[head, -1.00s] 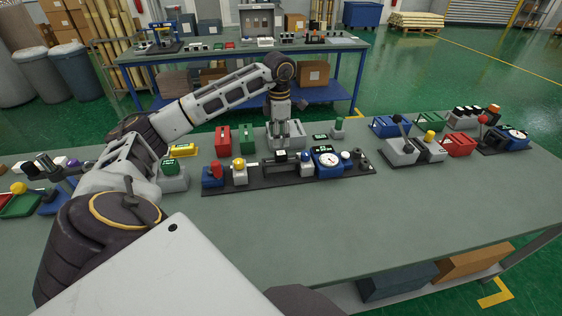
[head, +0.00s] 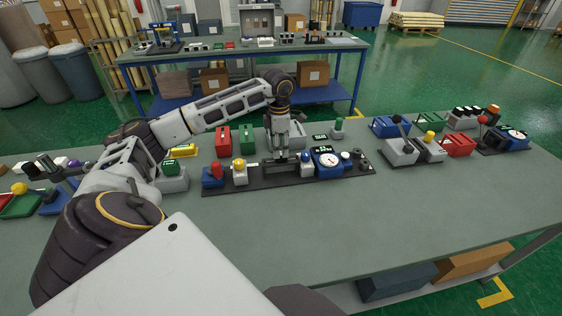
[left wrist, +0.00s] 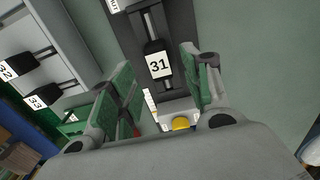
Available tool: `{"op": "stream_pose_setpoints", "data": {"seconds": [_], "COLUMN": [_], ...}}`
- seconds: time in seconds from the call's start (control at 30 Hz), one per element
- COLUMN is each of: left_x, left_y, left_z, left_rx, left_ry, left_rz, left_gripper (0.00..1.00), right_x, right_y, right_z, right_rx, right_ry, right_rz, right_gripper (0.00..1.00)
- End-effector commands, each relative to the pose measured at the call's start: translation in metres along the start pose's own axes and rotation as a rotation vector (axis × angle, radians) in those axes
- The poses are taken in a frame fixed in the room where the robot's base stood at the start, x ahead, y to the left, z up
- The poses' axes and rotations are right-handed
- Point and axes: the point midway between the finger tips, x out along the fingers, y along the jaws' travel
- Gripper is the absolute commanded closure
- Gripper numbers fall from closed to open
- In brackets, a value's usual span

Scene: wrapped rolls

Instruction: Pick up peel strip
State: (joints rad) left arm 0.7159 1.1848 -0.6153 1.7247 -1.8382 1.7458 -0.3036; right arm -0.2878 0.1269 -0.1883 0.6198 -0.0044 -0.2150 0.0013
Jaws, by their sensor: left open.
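A black piece with a white label reading 31 (left wrist: 160,62) sits on a pale metal rail in a dark fixture in the left wrist view. No other thing is clearly a peel strip, and I cannot tell whether this piece is it. My left gripper (head: 282,157) is over the middle of the dark base plate (head: 225,186) in the head view. In the left wrist view the open green-padded fingers (left wrist: 157,66) stand on either side of the labelled piece, with no visible grip on it. My right gripper is not in view.
A yellow-topped block (head: 239,174) and a blue gauge (head: 328,160) flank the gripper. Red (head: 223,139) and green (head: 247,139) boxes stand behind. The front of the table is clear.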

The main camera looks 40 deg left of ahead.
Motion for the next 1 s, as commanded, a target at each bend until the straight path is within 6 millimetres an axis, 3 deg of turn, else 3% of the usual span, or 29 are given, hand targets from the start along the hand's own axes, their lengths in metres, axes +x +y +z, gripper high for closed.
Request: {"op": "stream_pose_setpoints", "data": {"seconds": [0.33, 0.87, 1.0], "left_x": [0.034, 0.037, 0.037], "left_y": [-0.001, 0.0, 0.0], "left_z": [-0.001, -0.001, -0.001], "left_rx": [0.0, 0.0, 0.0], "left_ry": [0.002, 0.0, 0.0], "left_rz": [-0.001, 0.0, 0.0], "left_gripper": [0.52, 0.52, 0.67], "right_x": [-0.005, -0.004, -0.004], "right_y": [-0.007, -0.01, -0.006], "right_z": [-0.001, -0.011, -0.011], "right_rx": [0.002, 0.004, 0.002], "right_ry": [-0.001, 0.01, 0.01], "right_rz": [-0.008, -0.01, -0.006], "right_gripper": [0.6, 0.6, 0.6]}}
